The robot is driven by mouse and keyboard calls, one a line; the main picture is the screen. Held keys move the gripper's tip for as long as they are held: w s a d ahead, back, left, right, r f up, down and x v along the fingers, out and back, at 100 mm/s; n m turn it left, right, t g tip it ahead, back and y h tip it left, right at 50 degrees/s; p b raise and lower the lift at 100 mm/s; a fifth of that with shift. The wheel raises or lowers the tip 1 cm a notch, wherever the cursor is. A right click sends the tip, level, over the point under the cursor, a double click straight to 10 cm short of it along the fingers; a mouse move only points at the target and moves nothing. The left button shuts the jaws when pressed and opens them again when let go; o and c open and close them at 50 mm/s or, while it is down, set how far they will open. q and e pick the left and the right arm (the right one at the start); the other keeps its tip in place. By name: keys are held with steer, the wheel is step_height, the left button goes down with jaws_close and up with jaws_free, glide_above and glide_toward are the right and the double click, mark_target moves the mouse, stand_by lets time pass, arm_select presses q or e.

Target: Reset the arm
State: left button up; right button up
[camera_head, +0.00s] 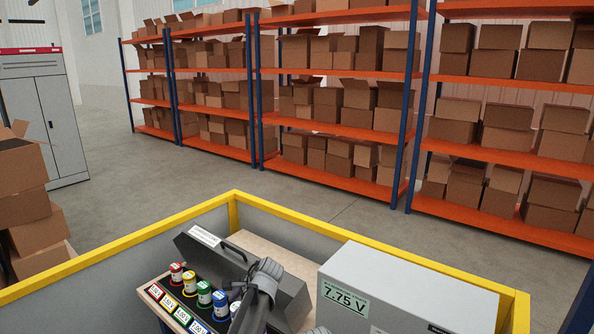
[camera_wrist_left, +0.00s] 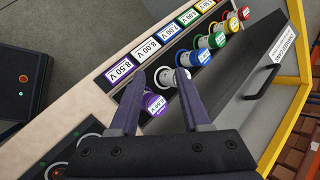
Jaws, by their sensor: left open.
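My left gripper (camera_head: 266,282) is in the lower middle of the head view, over the right end of a row of coloured spools. In the left wrist view my left gripper (camera_wrist_left: 158,80) is open. Its two fingers stand apart over the row. A white spool (camera_wrist_left: 163,77) shows between the fingertips, and a purple spool (camera_wrist_left: 153,103) lies lower between the fingers. I see no object clamped in the jaws. Red (camera_head: 176,273), yellow (camera_head: 189,284), green (camera_head: 204,294) and blue (camera_head: 220,304) spools stand to the left.
A dark case (camera_head: 213,257) with a handle stands behind the spools. A grey box (camera_head: 408,287) labelled 7.75 V is at right. A yellow-edged wall (camera_head: 112,252) surrounds them.

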arm_select(q)
steer(key=s+d+f+n+g+h, duration=0.1)
steer(key=s+f+n+h, duration=0.15)
steer(key=s+n, duration=0.6)
steer(key=s+f+n+g+h, duration=0.15)
steer(key=s+n+h, duration=0.25)
steer(key=s, duration=1)
steer(key=s+d+f+m+g+y+b, duration=0.1)
steer(key=s+d+f+m+b, duration=0.2)
steer(key=s+d+f+b, duration=0.3)
steer(key=d+f+b, duration=0.5)
steer(key=f+b, duration=0.3)
steer(key=shift+d, duration=0.25)
steer(key=shift+w+a+y, duration=0.1)
steer(key=shift+w+y, duration=0.05)
steer(key=shift+y, duration=0.1)
